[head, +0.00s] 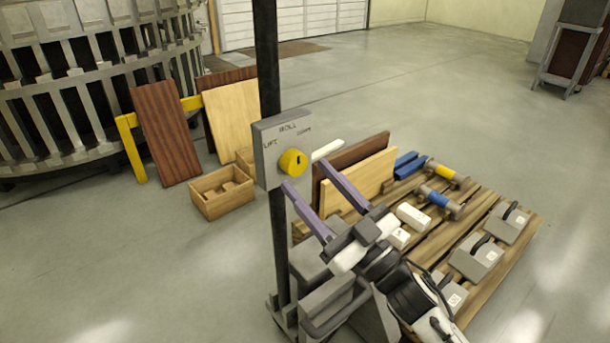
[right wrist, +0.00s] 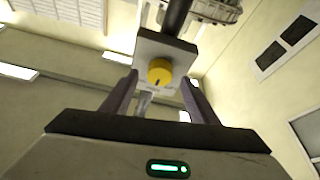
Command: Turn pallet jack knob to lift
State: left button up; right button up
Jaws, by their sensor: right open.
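The yellow round knob (head: 293,162) sits on the front of a grey control box (head: 268,150) fixed to a black upright post. A small dark mark shows on the knob's face. My right gripper (head: 303,174) is open, its two purple fingers pointing up toward the box. The right wrist view shows the knob (right wrist: 160,72) between and beyond the fingertips (right wrist: 158,79), with nothing held. I cannot tell whether a finger touches it. My left gripper is not in view.
Behind my right arm, a wooden pallet (head: 505,255) carries grey weights, blue and yellow dumbbell-like pieces, white blocks and upright boards. A wooden crate (head: 222,192) and leaning boards (head: 165,135) stand at left.

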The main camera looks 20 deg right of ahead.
aim_at(294, 163)
jog(key=shift+x, duration=1.25)
jog(key=c, duration=1)
jog(key=shift+c, duration=0.2)
